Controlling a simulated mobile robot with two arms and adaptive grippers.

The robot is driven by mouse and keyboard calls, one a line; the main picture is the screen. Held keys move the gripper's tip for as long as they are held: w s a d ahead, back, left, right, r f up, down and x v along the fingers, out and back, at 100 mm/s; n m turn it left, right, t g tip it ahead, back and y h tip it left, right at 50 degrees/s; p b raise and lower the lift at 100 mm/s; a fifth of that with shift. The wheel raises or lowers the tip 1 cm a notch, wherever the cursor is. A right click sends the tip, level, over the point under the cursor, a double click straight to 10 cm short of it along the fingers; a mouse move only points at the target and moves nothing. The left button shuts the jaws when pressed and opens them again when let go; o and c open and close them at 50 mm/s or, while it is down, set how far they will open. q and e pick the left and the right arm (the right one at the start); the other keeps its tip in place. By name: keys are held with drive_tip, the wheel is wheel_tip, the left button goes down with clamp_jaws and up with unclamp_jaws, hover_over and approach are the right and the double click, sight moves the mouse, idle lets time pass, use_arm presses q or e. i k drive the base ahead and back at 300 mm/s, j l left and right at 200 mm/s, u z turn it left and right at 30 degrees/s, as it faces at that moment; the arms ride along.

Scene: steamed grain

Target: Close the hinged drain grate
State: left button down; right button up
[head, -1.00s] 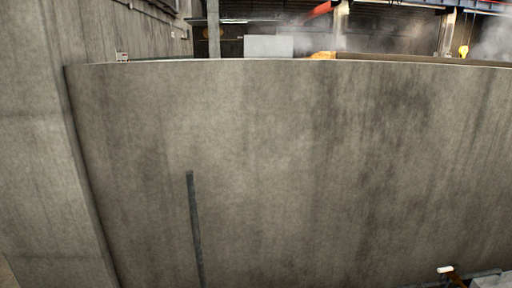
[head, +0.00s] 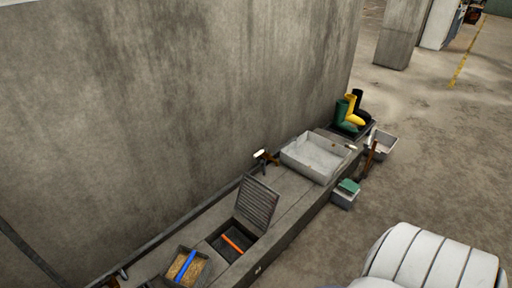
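The hinged drain grate (head: 257,202) is a dark slatted panel standing raised and tilted on the low concrete ledge (head: 293,208). Beneath its lower edge is a dark square opening (head: 226,252) with an orange-red bar (head: 232,243) lying in or across it. I cannot tell which. Neither of my grippers shows in the head view. A white ribbed rounded shape at the lower right may be part of me.
Left of the opening is a grain tray (head: 198,277) with a blue tool (head: 186,265). A grey basin (head: 316,157) stands beyond the grate. Boots (head: 350,112) and a small box (head: 344,195) are farther right.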

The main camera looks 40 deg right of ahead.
sight(274, 203)
drive_tip(key=l+u, duration=0.1)
drive_tip(key=l, duration=0.35)
drive_tip(key=k+l, duration=0.15)
drive_tip(key=l, duration=0.25)
drive_tip(key=l+u, duration=0.15)
drive_tip(key=l, duration=0.25)
drive_tip(key=k+l+u, duration=0.1)
drive_tip(key=l, duration=0.3)
drive_tip(key=k+l+u, duration=0.1)
drive_tip(key=l, duration=0.3)
drive_tip(key=k+l, duration=0.25)
drive_tip(key=l, duration=0.15)
drive_tip(key=i+u, duration=0.05)
